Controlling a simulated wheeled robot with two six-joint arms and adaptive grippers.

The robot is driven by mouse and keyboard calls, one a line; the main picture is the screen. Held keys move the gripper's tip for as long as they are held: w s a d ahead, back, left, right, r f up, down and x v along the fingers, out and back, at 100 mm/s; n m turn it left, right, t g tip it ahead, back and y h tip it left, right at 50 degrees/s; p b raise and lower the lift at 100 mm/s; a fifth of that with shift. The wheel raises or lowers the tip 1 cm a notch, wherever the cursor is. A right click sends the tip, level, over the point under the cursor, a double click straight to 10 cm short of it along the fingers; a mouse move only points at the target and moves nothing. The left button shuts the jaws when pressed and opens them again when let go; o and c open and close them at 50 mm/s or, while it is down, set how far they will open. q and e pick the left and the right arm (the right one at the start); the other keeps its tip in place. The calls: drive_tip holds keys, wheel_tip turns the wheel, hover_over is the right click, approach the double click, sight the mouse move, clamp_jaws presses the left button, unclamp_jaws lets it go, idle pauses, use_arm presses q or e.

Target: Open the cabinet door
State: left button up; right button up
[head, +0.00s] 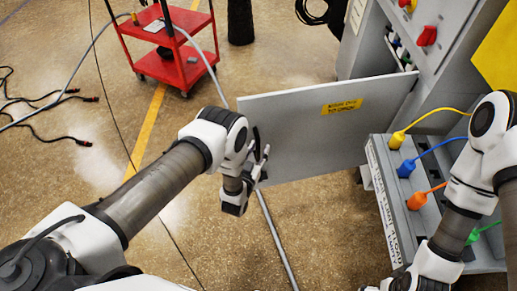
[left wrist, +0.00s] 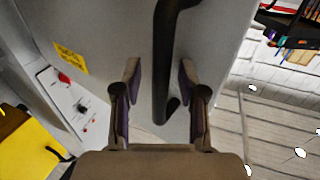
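The cabinet door (head: 325,125) is a flat grey panel with a yellow label, swung out from the grey cabinet (head: 440,55). My left gripper (head: 260,152) is at the door's free left edge in the head view. In the left wrist view the open fingers (left wrist: 160,85) stand either side of a black bar handle (left wrist: 165,50) on the door (left wrist: 110,40). Gaps show between the fingers and the handle; contact cannot be made out. My right arm reaches down at the right, and its gripper is out of the picture.
A grey box with coloured plugs and cables (head: 405,215) stands right of the door, under my right arm. A red cart (head: 175,55) stands at the back left. Black cables (head: 45,105) lie on the floor. Floor left of the door is mostly clear.

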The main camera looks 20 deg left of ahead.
use_arm(q)
drive_tip(key=shift+s+a+r, duration=0.1)
drive_tip(key=shift+s, duration=0.1)
clamp_jaws()
drive_tip(key=shift+w, duration=0.1)
drive_tip(key=shift+w+a+f+b, duration=0.2)
drive_tip(key=shift+w+b, duration=0.1)
drive_tip(key=shift+b, duration=0.1)
drive_tip(key=w+a+m+h+b, duration=0.1)
drive_tip(key=w+a+b, duration=0.4)
drive_tip(key=w+b, duration=0.2)
drive_tip(key=w, duration=0.2)
drive_tip(key=shift+w+a+h, duration=0.2)
drive_tip(key=shift+w+h, duration=0.15)
drive_tip(key=shift+h, duration=0.05)
drive_tip(key=shift+r, duration=0.1)
drive_tip(key=shift+o, duration=0.2)
unclamp_jaws()
drive_tip(key=shift+w, duration=0.1)
